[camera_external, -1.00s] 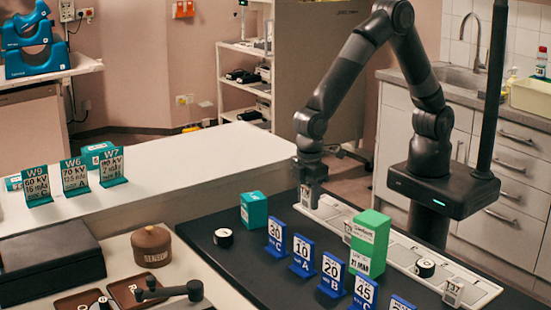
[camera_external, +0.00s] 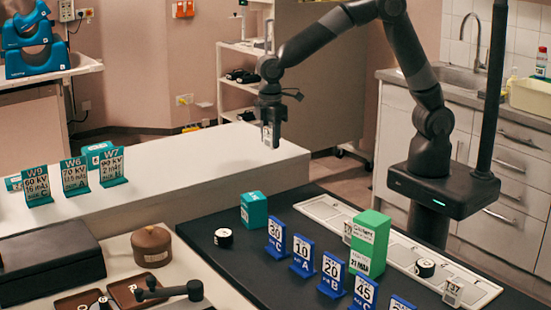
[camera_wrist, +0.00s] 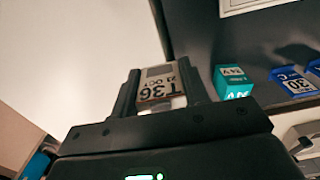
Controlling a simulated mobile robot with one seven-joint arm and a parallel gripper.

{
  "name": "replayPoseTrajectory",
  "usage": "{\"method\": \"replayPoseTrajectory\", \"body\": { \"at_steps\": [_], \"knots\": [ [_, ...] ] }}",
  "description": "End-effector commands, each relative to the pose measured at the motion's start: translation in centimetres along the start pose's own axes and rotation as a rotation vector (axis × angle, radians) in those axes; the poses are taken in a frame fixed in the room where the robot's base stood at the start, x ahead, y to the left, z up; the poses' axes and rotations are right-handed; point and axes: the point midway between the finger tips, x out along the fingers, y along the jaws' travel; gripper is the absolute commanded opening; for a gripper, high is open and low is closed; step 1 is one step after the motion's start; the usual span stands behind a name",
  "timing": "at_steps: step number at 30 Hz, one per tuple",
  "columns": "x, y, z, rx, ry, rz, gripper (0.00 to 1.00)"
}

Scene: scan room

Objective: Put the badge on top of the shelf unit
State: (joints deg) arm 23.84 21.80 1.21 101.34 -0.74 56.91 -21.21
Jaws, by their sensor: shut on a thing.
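My gripper (camera_external: 271,122) is shut on a small white badge (camera_external: 270,138). I cannot tell the badge's exact height above the white top.
Teal cards W9 (camera_external: 37,185), W6 (camera_external: 75,175) and W7 (camera_external: 111,167) stand on the white top's left. The dark counter (camera_external: 225,262) holds blue number cards, a green box (camera_external: 370,242), a teal box (camera_external: 254,210) and a white slotted strip (camera_external: 325,213). The white top's middle is clear.

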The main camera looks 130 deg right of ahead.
Motion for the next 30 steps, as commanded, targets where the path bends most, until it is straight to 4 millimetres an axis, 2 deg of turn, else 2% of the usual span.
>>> {"method": "replayPoseTrajectory", "body": {
  "at_steps": [1, 3, 9, 12, 15, 20, 23, 30],
  "knots": [
    [-0.7, 2.4, -0.2, 0.006, 0.003, 0.001, 0.20],
    [-1.6, 5.5, -0.3, 0.002, 0.001, 0.001, 0.20],
    [-4.2, 13.4, 0.5, -0.008, 0.002, 0.000, 0.20],
    [-5.2, 16.2, 1.1, -0.012, 0.004, -0.001, 0.20],
    [-5.8, 18.2, 1.7, -0.015, 0.003, -0.002, 0.20],
    [-6.0, 19.2, 1.8, -0.020, 0.002, -0.003, 0.20],
    [-5.0, 18.5, 0.4, -0.024, 0.002, -0.004, 0.20],
    [-1.7, 15.6, -4.3, -0.023, 0.002, -0.004, 0.20]
  ]
}}
